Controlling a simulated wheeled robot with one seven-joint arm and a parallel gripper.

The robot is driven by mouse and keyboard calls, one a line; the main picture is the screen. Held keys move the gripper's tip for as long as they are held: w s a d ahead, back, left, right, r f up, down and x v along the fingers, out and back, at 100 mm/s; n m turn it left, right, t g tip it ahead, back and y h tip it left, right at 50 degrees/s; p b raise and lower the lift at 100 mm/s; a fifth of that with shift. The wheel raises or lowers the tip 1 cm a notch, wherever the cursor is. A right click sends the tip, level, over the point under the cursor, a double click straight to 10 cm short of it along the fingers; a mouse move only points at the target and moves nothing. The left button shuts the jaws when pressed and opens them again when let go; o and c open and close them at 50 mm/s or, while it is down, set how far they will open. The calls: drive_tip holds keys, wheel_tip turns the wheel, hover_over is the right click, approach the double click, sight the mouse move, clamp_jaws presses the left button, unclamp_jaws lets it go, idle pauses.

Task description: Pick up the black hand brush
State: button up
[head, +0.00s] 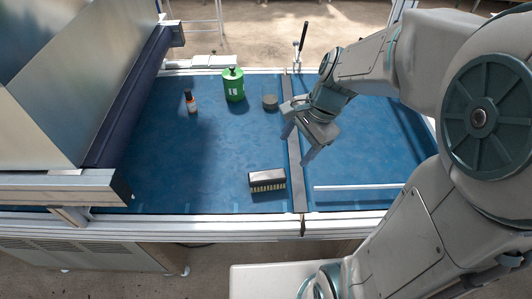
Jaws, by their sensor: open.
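The black hand brush (267,177) lies on the blue belt near its front edge, just left of the dark seam strip. Its top is dark and a row of pale bristles shows along its front side. My gripper (296,144) is open and empty above the belt. It is up and to the right of the brush in the head view, apart from it, with its fingers pointing down. Nothing covers the brush.
A pale rod (358,187) lies right of the seam. Metal machine housing (60,90) rises at left. The belt left of the brush is clear.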

sight(268, 175)
drive_tip(key=w+a+f+m+b, duration=0.1)
drive_tip(key=f, duration=0.3)
drive_tip(key=w+a+f+m, duration=0.1)
drive_tip(key=a+f+m, duration=0.1)
drive_tip(key=f, duration=0.3)
drive_tip(key=w+a+f+m+y+b, duration=0.1)
drive_tip(key=f, duration=0.4)
drive_tip(key=shift+a+m+g+b, duration=0.35)
drive_tip(key=shift+a+m+g, duration=0.05)
drive_tip(key=shift+w+x, duration=0.15)
drive_tip(key=shift+x, duration=1.3)
drive_tip(key=shift+w+x, duration=0.15)
drive_tip(key=shift+x, duration=1.3)
drive_tip(key=shift+f+b, duration=0.2)
drive_tip(key=shift+b, duration=0.2)
drive_tip(key=c, duration=1.1)
